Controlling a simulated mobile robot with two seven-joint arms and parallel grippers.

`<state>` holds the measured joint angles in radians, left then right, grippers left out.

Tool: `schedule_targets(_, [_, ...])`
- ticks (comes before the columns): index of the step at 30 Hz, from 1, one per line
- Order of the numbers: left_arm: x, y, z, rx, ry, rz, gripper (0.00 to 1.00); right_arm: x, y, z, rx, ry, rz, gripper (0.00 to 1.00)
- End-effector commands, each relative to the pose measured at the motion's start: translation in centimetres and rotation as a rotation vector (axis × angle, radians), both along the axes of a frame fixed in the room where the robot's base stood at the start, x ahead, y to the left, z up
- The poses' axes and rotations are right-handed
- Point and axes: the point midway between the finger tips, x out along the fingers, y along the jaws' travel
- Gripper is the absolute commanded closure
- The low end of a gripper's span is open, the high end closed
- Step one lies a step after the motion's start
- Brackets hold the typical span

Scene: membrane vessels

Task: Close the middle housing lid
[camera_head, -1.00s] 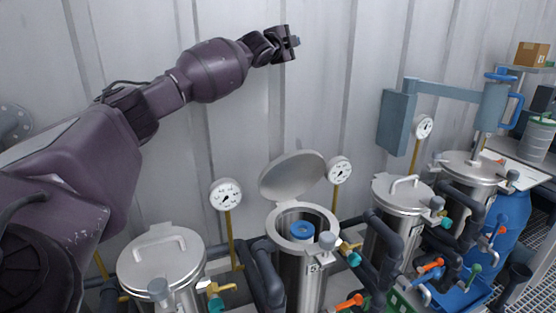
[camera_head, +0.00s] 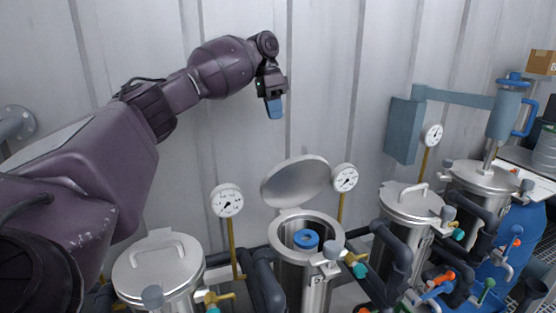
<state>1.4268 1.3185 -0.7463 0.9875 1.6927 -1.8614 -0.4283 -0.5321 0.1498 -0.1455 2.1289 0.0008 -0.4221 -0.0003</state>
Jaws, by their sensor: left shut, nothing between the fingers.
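The middle housing (camera_head: 289,276) is a steel cylinder with its round lid (camera_head: 296,182) raised open, hinged at the back and leaning toward the wall. A blue ring-shaped part (camera_head: 306,239) shows inside its open mouth. My left gripper (camera_head: 275,112) is above and slightly left of the raised lid, pointing down, shut and empty, with blue fingertips. It is apart from the lid. My right gripper is not in view.
A closed housing (camera_head: 158,265) stands at left, and two more closed ones (camera_head: 411,203) (camera_head: 484,177) at right. Pressure gauges (camera_head: 227,201) (camera_head: 345,178) on yellow pipes flank the middle lid. Dark pipes and valves fill the gaps. A blue-grey swing arm (camera_head: 455,95) is at upper right.

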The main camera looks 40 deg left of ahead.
Motion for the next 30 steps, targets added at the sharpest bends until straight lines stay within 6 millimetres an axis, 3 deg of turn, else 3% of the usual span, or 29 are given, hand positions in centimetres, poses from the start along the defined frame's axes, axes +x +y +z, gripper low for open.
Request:
schedule_targets(5, [-2.1, -0.3, 0.2, -0.017, 0.133, -0.018, 1.0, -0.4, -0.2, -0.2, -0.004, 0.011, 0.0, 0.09])
schedule_targets(11, [-2.5, -0.4, -0.6, -0.013, 0.161, -0.009, 1.0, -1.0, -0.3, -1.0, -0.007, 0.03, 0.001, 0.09])
schedule_targets(30, [-3.5, -2.4, -8.3, -0.011, 0.163, -0.009, 1.0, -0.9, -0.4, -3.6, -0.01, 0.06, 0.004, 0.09])
